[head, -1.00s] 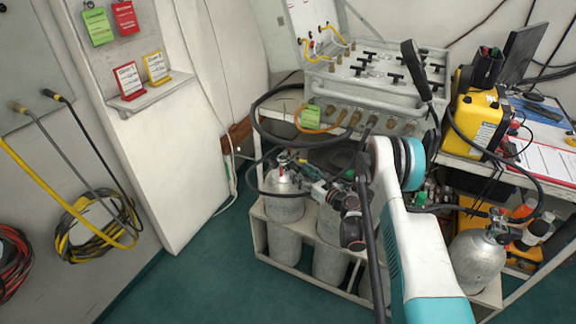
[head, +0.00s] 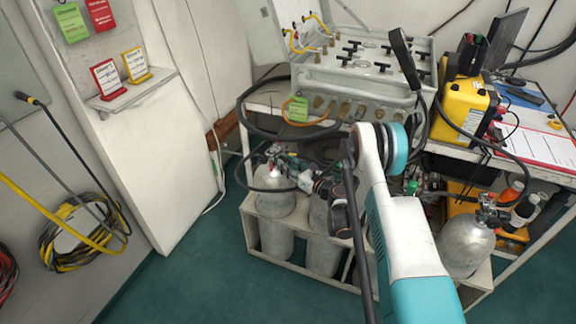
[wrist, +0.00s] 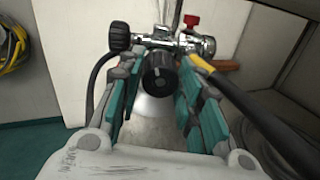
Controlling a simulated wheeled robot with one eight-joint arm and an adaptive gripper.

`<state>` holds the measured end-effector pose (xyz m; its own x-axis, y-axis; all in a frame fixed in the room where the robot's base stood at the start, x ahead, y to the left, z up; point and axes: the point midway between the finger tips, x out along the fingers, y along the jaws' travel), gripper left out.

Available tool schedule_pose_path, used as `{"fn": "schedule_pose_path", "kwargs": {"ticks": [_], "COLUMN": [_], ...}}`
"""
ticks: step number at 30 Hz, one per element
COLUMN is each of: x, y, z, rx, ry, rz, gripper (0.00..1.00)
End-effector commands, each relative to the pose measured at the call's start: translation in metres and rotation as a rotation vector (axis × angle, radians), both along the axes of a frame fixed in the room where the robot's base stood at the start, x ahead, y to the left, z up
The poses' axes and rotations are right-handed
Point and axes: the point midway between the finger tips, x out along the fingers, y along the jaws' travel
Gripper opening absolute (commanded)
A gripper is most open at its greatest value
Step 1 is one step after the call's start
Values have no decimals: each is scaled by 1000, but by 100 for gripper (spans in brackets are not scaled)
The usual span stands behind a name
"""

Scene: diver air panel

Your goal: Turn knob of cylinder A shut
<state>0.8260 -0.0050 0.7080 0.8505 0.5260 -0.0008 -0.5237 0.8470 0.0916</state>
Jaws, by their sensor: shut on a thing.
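A grey cylinder (head: 275,203) stands at the left of the rack, with a metal valve on top. I cannot read a letter on it. In the wrist view, a black round knob (wrist: 158,72) with a pale mark sits on the valve (wrist: 165,42), above the grey cylinder body (wrist: 160,128). My gripper (wrist: 158,84) has its teal-padded fingers on either side of this knob and is shut on it. In the head view, my gripper (head: 308,181) reaches the valve from the right, and the knob is hidden.
A black hose (wrist: 262,125) runs close along the right finger. A red-handled part (wrist: 191,20) and another black knob (wrist: 119,37) sit on the valve. The grey air panel (head: 360,75) stands above the rack. Another cylinder (head: 466,246) is at the right.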

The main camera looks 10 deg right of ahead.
Motion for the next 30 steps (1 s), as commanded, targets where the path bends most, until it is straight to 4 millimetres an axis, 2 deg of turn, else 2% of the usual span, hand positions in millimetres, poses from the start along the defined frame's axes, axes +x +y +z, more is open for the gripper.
{"fn": "schedule_pose_path", "kwargs": {"ticks": [11, 30], "x": [0, 1], "y": [-1, -2], "z": [1, 0], "rx": [156, 655], "ry": [105, 441], "rz": [0, -1], "gripper": [9, 9]}}
